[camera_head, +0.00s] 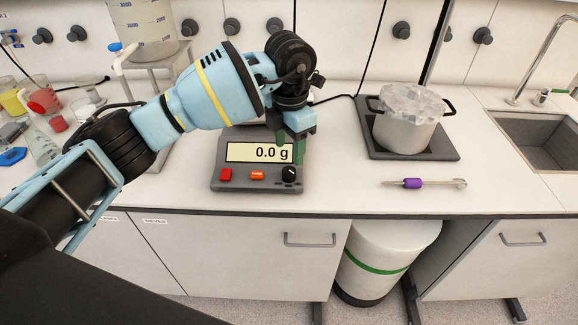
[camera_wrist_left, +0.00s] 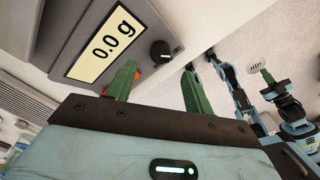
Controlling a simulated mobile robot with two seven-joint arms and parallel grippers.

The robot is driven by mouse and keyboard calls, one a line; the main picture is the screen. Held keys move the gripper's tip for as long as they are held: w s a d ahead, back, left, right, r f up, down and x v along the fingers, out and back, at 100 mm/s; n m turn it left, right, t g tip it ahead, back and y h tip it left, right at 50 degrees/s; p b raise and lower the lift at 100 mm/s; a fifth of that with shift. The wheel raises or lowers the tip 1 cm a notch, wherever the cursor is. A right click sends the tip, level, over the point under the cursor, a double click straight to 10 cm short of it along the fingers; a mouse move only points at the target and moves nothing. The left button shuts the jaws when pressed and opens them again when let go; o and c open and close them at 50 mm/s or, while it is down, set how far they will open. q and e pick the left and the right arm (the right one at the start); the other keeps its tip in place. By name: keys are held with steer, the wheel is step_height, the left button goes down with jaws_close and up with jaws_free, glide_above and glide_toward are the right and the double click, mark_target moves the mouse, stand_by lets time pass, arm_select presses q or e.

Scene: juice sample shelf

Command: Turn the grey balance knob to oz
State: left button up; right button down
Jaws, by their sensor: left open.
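The scale (camera_head: 258,186) stands on the counter and its display (camera_head: 258,153) reads 0.0 g. Its balance knob (camera_head: 289,174), dark with a pale mark, is at the front right, beside an orange button. My left gripper (camera_head: 291,153) is above the knob, its green fingers open and pointing down, partly covering the display's right edge. In the left wrist view, the knob (camera_wrist_left: 162,54) shows beyond the gap between the open fingers (camera_wrist_left: 157,82), apart from them. A blue arm with a green tip (camera_wrist_left: 267,76), apparently my right gripper, is small at the right there.
A sink (camera_head: 540,137) is at the far right. Beakers and flasks crowd the left. A white stand (camera_head: 150,70) with a large vessel is behind my left arm.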

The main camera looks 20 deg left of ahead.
mark_target(289, 170)
arm_select(q)
step_height(289, 170, down, 7)
steer(key=shift+r, duration=0.1)
stand_by(0.3)
steer(key=c, duration=1)
steer(key=shift+o, duration=0.2)
